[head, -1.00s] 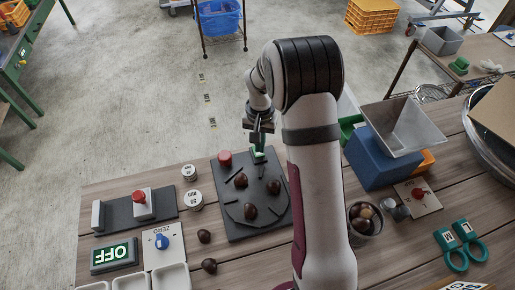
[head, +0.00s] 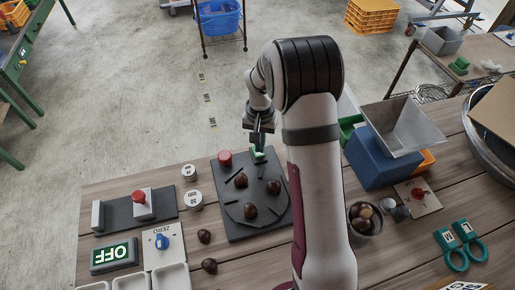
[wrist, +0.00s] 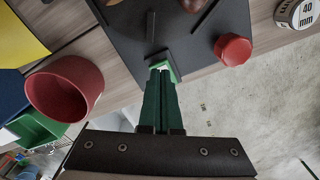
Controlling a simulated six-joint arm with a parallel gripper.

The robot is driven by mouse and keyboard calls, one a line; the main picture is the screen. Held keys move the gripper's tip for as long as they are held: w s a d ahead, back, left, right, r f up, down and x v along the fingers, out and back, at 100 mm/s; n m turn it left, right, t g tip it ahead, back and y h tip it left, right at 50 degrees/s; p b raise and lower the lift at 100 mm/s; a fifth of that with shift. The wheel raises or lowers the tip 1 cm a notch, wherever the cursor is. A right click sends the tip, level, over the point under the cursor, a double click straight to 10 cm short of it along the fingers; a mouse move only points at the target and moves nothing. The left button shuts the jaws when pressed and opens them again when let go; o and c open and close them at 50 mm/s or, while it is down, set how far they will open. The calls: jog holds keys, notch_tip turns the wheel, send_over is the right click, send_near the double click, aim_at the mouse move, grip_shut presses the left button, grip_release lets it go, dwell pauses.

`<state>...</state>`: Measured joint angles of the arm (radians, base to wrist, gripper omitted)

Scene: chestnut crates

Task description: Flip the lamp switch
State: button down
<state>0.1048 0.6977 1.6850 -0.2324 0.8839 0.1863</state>
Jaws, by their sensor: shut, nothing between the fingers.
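My gripper (head: 258,146) is shut and empty at the far edge of a dark board (head: 234,228). In the wrist view its green fingers (wrist: 162,74) are together, with the tips at the board's edge by a small white and green piece; I cannot tell if that piece is part of the fingers. A red round cap (head: 225,158) sits on the board to the left of my gripper; it also shows in the wrist view (wrist: 233,49). I cannot tell which thing is the lamp switch. A green sign (head: 114,256) reads OFF at the front left.
Several chestnuts (head: 250,211) lie on the board and beside it. A blue knob (head: 162,241) on a white plate and a red button (head: 138,196) on a grey block stand at left. A blue block (head: 380,160) with a hopper (head: 405,125) stands right of my arm.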

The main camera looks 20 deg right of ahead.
aim_at(259, 155)
jog(key=shift+f, duration=1.05)
dwell(0.4)
notch_tip(259, 155, up, 6)
jog(key=shift+r, duration=0.5)
jog(key=shift+s+r, duration=0.1)
jog(key=shift+r, duration=0.05)
jog(key=s+a+r+y, duration=0.1)
jog(key=s+a+r, duration=0.2)
jog(key=s+r, duration=0.5)
jog(key=s+a+r, duration=0.3)
jog(key=s, duration=0.8)
jog(key=s+a, duration=0.2)
jog(key=s, duration=0.8)
jog(key=shift+s+f+y, duration=0.35)
jog(key=shift+s+y, duration=0.05)
